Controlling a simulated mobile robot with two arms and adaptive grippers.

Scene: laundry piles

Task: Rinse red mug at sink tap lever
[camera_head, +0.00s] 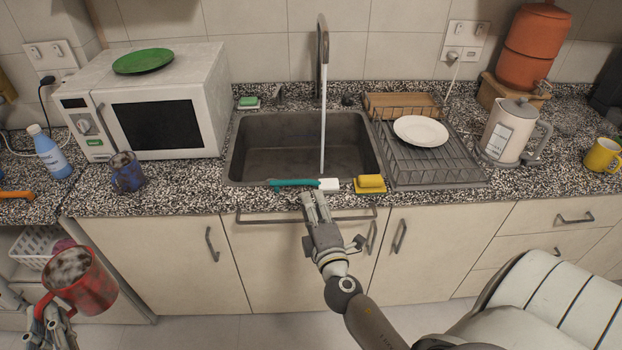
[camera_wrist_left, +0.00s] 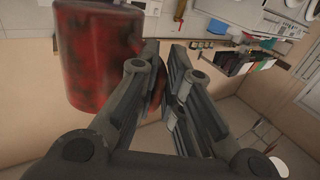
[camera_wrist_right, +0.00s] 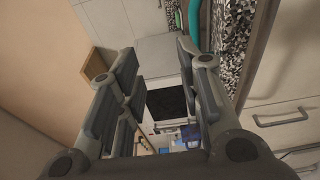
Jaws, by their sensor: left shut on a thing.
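The red mug (camera_head: 88,284), stained with dark patches, is at the lower left of the head view, away from the sink. My left gripper (camera_head: 50,310) is shut on its handle; the mug also shows large in the left wrist view (camera_wrist_left: 100,55). The sink (camera_head: 270,145) is in the middle of the counter. Its tall tap (camera_head: 322,45) runs a thin stream of water into the basin. I cannot clearly make out the tap lever. My right gripper (camera_head: 315,205) is open and empty in front of the counter's edge; its spread fingers show in the right wrist view (camera_wrist_right: 155,75).
A teal-handled brush (camera_head: 295,183) and a yellow sponge (camera_head: 370,182) lie at the sink's front rim. A dish rack (camera_head: 440,165) with a white plate (camera_head: 420,131) stands right of the sink. A dirty blue mug (camera_head: 127,172) and a microwave (camera_head: 150,105) are to the left.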

